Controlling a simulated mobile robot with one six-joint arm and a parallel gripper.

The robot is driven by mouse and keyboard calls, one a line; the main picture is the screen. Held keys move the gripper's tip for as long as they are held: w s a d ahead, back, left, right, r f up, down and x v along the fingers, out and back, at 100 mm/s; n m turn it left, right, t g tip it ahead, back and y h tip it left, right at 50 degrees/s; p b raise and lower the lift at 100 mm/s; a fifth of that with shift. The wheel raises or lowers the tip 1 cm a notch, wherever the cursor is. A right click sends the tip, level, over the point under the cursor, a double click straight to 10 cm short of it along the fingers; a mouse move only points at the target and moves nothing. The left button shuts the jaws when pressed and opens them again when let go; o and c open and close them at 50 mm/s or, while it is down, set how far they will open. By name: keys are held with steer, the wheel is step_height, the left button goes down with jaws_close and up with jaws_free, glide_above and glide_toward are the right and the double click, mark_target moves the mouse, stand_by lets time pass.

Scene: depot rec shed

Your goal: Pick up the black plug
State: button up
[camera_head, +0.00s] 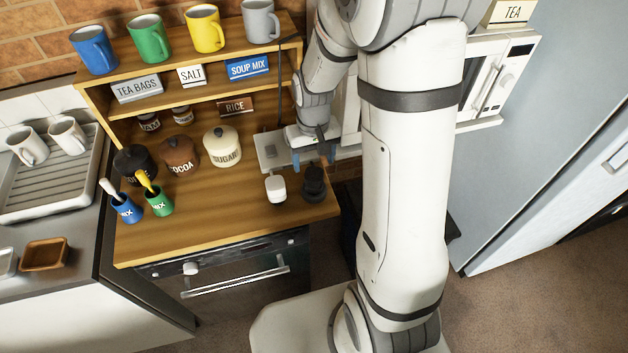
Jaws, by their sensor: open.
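The black plug (314,185) stands on the wooden worktop close to its right edge. A white plug (275,188) stands just left of it. My gripper (313,160) is open, its blue-tipped fingers spread, and nothing shows between them. In the picture it lies just above the black plug. How high the fingers are over the worktop is hard to tell. The wrist and gripper body hide part of the wall behind.
A pale socket panel (270,152) sits behind the white plug. Sugar (222,147) and cocoa (180,156) jars stand to the left, with blue (126,208) and green (159,202) cups. Shelves with mugs rise behind; a microwave (495,80) is at right. The worktop's front is clear.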

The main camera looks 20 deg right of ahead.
mark_target(314, 173)
steer(key=shift+s+a+f+p, duration=0.15)
steer(key=shift+f+p, duration=0.15)
steer(key=shift+f, duration=0.85)
steer(key=shift+s+d+f+p, duration=0.1)
steer(key=shift+s+f+p, duration=0.15)
steer(key=shift+f, duration=0.85)
steer(key=shift+s+a+f+p, duration=0.1)
steer(key=shift+f+p, duration=0.2)
steer(key=shift+f, duration=0.85)
steer(key=shift+c, duration=0.3)
steer(key=c, duration=1)
steer(key=shift+r, duration=0.1)
steer(key=shift+r+b, duration=0.8)
steer(key=shift+r, duration=4.15)
